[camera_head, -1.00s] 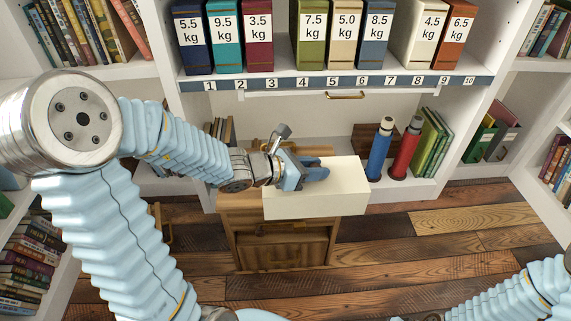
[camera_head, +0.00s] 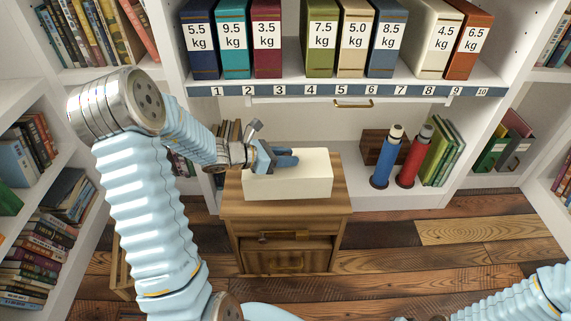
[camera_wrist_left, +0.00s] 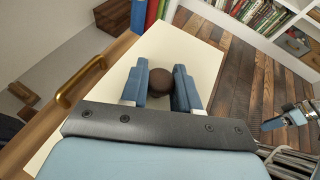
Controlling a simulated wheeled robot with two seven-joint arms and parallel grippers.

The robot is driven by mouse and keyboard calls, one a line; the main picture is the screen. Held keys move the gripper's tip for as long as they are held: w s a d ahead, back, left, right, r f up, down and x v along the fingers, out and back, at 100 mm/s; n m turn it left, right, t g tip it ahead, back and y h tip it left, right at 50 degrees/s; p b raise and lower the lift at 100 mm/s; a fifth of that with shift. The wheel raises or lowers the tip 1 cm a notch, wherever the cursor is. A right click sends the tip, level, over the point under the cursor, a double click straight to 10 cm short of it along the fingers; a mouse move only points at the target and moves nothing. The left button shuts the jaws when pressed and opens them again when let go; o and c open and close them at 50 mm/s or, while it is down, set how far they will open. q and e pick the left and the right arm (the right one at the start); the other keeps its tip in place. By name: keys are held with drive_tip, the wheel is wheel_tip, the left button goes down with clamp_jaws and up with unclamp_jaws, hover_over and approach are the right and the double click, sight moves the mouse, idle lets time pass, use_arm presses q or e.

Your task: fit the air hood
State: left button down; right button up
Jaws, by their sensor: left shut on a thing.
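A cream box-shaped piece (camera_head: 310,183) is over the small wooden cabinet (camera_head: 335,201) in the head view; I cannot tell whether it touches the top. It fills the middle of the left wrist view (camera_wrist_left: 190,62), where a round dark brown knob (camera_wrist_left: 183,90) sits on its top. My left gripper (camera_head: 290,158) is above the piece. In the left wrist view its blue fingers (camera_wrist_left: 160,88) are shut on the knob from both sides. My right gripper's fingers are outside the head view; part of it seems to show at the right edge of the left wrist view (camera_wrist_left: 290,117), its opening unclear.
Weight-labelled binders (camera_head: 320,40) stand on the shelf above a numbered strip (camera_head: 310,91). A blue cylinder (camera_head: 386,158) and a red cylinder (camera_head: 412,157) stand right of the cabinet. A brass handle (camera_wrist_left: 80,80) is near the gripper. Wooden floor (camera_head: 400,240) is open at right.

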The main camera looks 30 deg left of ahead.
sight(248, 175)
use_arm(q)
drive_tip(key=shift+a+f, duration=0.1)
drive_tip(key=shift+f, duration=1.55)
drive_tip(key=shift+f, duration=0.1)
drive_tip(key=c, duration=0.8)
unclamp_jaws()
drive_tip(key=v, duration=1.2)
